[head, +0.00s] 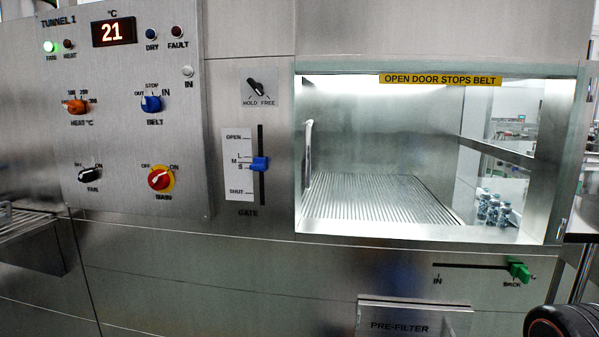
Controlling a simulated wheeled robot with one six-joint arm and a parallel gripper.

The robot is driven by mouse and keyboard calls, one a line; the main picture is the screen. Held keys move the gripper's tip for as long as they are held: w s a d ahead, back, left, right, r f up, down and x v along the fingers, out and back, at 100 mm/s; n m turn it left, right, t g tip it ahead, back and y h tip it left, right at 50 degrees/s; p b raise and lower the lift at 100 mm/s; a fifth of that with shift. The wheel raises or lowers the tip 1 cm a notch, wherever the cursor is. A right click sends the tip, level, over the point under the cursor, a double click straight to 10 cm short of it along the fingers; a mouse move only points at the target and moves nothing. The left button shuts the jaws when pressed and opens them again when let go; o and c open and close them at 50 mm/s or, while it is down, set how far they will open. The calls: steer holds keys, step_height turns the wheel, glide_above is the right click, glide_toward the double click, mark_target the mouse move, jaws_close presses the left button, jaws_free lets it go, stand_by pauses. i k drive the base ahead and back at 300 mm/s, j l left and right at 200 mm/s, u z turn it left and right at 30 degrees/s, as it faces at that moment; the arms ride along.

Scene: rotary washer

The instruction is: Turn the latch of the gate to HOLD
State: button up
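The gate latch (262,88) is a small black knob on a grey plate marked HOLD at left and FREE at right. Its body slants from upper left to lower right, its lower right end on the FREE side. Below it, the blue gate handle (260,164) sits in a vertical slot, around the M and S marks, between OPEN and SHUT. My gripper's fingers are not in view. A dark rounded part with an orange ring at the bottom right corner seems to be my arm, well away from the latch.
The control panel (130,130) with several knobs and lamps stands left of the latch. To the right are a lit tunnel opening (385,195) with a vertical bar handle (308,155) and a green slider (518,270) at BACK. The space before the latch looks clear.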

mark_target(257, 87)
steer(key=l+u, duration=0.4)
steer(key=l, duration=0.2)
steer(key=l+u, duration=0.4)
steer(key=l, duration=0.2)
